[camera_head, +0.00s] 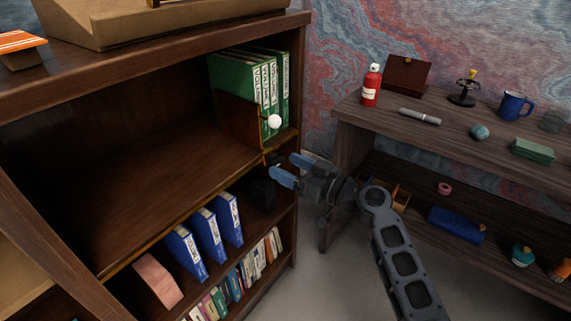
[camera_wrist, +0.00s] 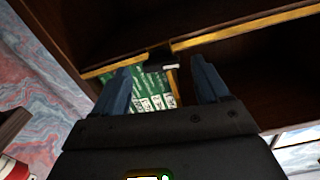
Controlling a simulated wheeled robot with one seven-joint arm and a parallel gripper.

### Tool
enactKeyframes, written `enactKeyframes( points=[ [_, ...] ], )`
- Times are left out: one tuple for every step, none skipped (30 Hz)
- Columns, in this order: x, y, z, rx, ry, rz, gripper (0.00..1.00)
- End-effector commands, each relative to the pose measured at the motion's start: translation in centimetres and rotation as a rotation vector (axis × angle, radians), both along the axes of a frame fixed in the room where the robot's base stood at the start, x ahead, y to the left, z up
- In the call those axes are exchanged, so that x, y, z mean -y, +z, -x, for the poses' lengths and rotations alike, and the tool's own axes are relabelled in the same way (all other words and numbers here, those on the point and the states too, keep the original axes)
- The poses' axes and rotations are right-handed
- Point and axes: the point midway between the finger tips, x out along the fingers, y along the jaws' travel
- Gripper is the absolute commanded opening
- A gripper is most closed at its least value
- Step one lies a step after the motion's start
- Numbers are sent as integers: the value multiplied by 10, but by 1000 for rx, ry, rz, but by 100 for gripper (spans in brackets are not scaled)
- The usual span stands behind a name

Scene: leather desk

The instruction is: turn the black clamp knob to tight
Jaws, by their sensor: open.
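A dark, black shape (camera_head: 262,190) hangs at the shelf's front edge in the head view, just left of my gripper; it may be the clamp knob, but its form is hard to make out. In the wrist view a black piece (camera_wrist: 158,56) sits at the shelf edge between the fingertips, with a small white bar beside it. My gripper (camera_head: 287,169) has blue fingers, spread and empty, pointing left toward the shelf edge. It also shows in the wrist view (camera_wrist: 160,68). I cannot see any tight mark.
The brown bookcase (camera_head: 160,190) holds green binders (camera_head: 240,82), an upright brown board (camera_head: 237,122) and a white ball (camera_head: 274,121) near the edge. Blue binders (camera_head: 208,235) stand below. A side desk (camera_head: 440,135) at right carries a red bottle (camera_head: 371,88) and blue mug (camera_head: 514,106).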

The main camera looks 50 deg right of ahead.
Motion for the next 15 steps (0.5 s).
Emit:
enactKeyframes(
  points=[
    [0, 1, -6, 1, 2, 0, 74],
    [-1, 1, -8, 0, 2, 0, 74],
    [-1, 0, -10, 0, 2, -1, 74],
    [-1, 0, -12, 0, 1, -1, 74],
    [-1, 0, -13, 0, 1, -1, 74],
    [-1, 0, -14, 0, 1, -1, 74],
    [-1, 0, -14, 0, 1, 0, 74],
    [-1, 0, -15, 0, 1, 0, 74],
    [-1, 0, -15, 0, 1, 0, 74],
    [-1, 0, -15, 0, 1, 0, 74],
    [-1, 0, -14, 0, 1, 0, 74],
    [-1, 0, -14, 0, 1, 0, 74],
    [-1, 0, -14, 0, 1, 0, 74],
    [-1, 0, -14, 0, 1, 0, 73],
    [-1, 0, -14, 0, 1, 0, 69]
  ],
)
